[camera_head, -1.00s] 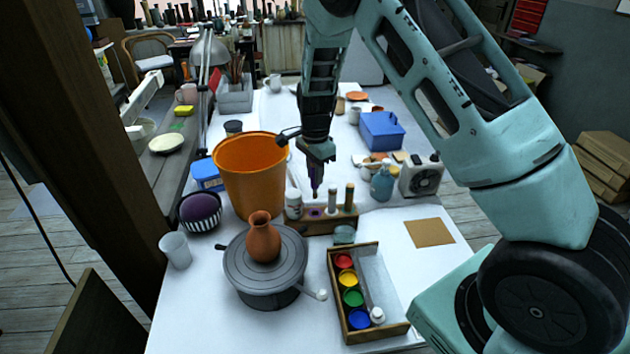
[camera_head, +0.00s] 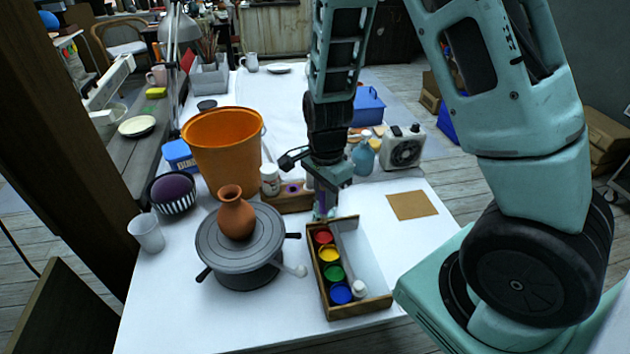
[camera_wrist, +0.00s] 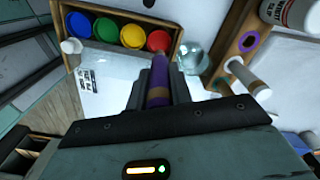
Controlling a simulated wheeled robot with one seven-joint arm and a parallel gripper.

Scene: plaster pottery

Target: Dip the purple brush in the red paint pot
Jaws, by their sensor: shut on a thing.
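The purple brush (camera_wrist: 158,78) is held in my gripper (camera_wrist: 156,100), which is shut on its handle. In the head view my gripper (camera_head: 324,205) points down just behind the back end of the wooden paint box (camera_head: 373,303). The brush tip overlaps the red paint pot (camera_wrist: 158,41) in the wrist view; I cannot tell whether they touch. The red pot also shows in the head view (camera_head: 323,238), at the back of a row with yellow, green and blue pots. The brush's lower end is mostly hidden in the head view.
A clear glass jar (camera_wrist: 193,58) stands close beside the red pot. The wooden brush holder (camera_head: 285,198) with upright handles is behind. A turntable with a clay vase (camera_head: 236,213) is left of the box. A brown square (camera_head: 413,205) lies right on clear tabletop.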

